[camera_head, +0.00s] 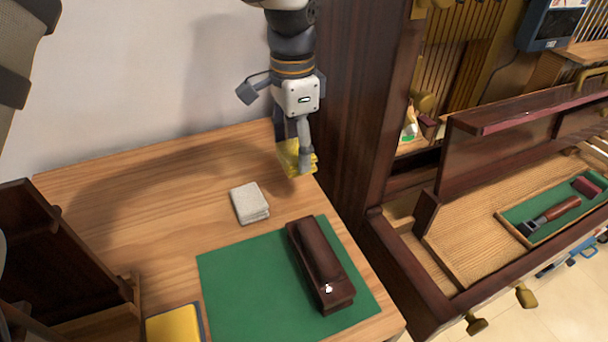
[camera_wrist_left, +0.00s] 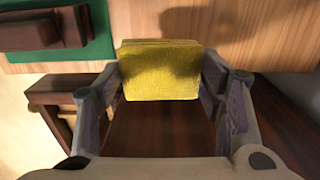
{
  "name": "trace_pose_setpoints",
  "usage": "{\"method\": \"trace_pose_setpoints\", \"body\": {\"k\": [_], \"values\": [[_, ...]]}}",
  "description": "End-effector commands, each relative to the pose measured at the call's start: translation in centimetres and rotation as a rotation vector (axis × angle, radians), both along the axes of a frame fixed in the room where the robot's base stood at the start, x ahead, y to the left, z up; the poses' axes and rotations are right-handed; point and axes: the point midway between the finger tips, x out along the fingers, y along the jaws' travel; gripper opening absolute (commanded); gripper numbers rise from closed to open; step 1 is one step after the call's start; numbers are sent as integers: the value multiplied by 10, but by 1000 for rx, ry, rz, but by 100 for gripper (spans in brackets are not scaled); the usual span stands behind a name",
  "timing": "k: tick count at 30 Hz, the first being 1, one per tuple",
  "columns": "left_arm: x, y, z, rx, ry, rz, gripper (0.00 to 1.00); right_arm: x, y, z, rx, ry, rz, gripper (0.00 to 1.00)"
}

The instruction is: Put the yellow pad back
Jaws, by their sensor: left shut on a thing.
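The yellow pad (camera_wrist_left: 160,72) is a soft-looking yellow block between the fingers of my left gripper (camera_wrist_left: 163,85), which is shut on it. In the head view the pad (camera_head: 293,158) hangs from the left gripper (camera_head: 298,155) near the right back edge of the wooden table (camera_head: 140,190). I cannot tell whether the pad touches the table top. My right gripper is not in view.
A folded grey-white cloth (camera_head: 249,202) lies in front of the gripper. A dark wooden block (camera_head: 318,262) sits on a green mat (camera_head: 235,280). A yellow-topped tray (camera_head: 174,325) is at the front edge.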

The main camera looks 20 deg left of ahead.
Motion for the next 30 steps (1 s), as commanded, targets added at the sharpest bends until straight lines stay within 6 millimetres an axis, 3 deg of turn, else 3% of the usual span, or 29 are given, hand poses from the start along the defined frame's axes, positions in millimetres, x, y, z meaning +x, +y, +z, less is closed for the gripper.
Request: {"method": "trace_pose_setpoints", "body": {"k": [1, 3, 12, 23, 24, 25, 26, 30], "values": [[-1, 0, -17, 1, 11, 0, 39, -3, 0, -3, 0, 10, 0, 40], [-1, 0, -32, 2, 11, 0, 39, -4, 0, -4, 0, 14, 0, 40], [-1, 0, -77, 2, 8, 0, 39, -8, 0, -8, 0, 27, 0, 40], [0, 0, -82, 1, 3, 1, 39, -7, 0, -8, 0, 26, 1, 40], [0, 0, -81, 1, 2, 1, 71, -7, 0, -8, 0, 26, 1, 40], [0, 0, -81, 1, 2, 1, 78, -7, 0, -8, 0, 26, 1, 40], [0, 0, -81, 1, 2, 1, 82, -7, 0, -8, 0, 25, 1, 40], [0, 0, -81, 1, 2, 1, 82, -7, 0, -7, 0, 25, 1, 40]]}}
